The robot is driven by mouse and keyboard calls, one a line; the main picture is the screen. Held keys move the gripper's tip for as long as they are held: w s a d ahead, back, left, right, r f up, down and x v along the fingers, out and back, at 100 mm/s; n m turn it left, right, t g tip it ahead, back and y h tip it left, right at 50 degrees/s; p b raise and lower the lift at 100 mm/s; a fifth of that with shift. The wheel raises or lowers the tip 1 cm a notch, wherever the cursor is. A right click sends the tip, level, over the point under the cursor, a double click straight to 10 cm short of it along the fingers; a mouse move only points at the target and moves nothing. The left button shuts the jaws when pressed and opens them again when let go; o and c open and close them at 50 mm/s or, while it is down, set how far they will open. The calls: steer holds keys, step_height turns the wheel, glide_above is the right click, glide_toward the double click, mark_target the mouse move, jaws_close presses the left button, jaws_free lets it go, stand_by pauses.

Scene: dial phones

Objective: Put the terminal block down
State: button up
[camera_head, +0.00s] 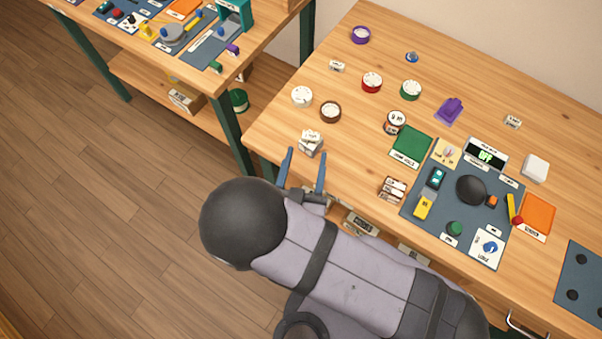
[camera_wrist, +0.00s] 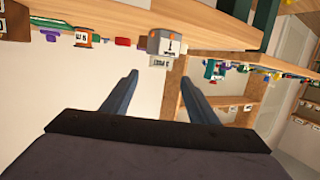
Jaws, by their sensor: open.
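A small grey-white block with printed labels (camera_head: 311,142), which looks like the terminal block, rests on the wooden table (camera_head: 285,116) near its front left edge. In the wrist view the block (camera_wrist: 167,45) shows a grey body with orange spots on top, at the table edge beyond my fingertips. My gripper (camera_head: 306,154) is open, its two blue fingers apart and pointing toward the block. In the wrist view my gripper (camera_wrist: 159,77) has nothing between its fingers. The block appears apart from the fingertips.
A brown-rimmed dial (camera_head: 330,111) and a white dial (camera_head: 302,96) stand just behind the block. A dark panel (camera_head: 410,208) with switches and a black knob lies to the right, with a labelled brown-and-white block (camera_head: 392,189) beside it. Another workbench stands at the upper left.

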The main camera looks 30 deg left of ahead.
steer(key=shift+b+v, duration=0.4)
steer(key=shift+v, duration=2.4)
steer(key=shift+w, duration=0.1)
